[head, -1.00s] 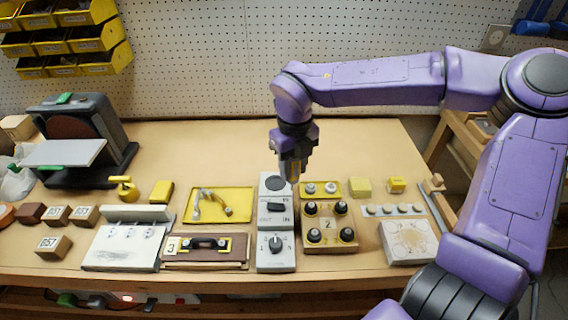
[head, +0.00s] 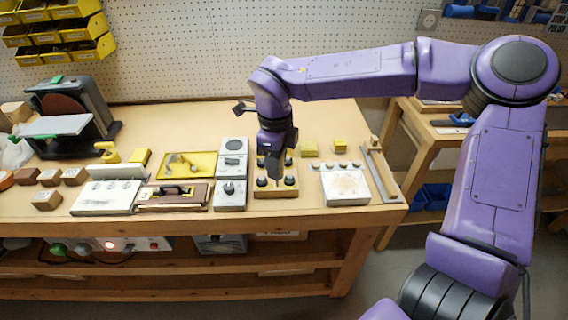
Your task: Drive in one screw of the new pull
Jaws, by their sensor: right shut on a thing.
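My right gripper (head: 276,172) points down over the wooden block (head: 262,194) with several black knobs. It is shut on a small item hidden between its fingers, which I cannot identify. The gripper hides the middle of the block, and I cannot tell whether it touches it. A black pull (head: 178,190) lies on a brown board (head: 150,206) at the front, left of the grey switch box. A silver curved pull (head: 183,163) lies in a yellow tray (head: 207,170) behind it. No loose screw can be made out. My left gripper is not in view.
The grey box (head: 230,194) with a dial stands just left of the block. A pale panel (head: 345,186) with several studs lies to the right, beside a metal square (head: 378,174). A sander (head: 75,110) stands at the far left. The back of the bench is mostly clear.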

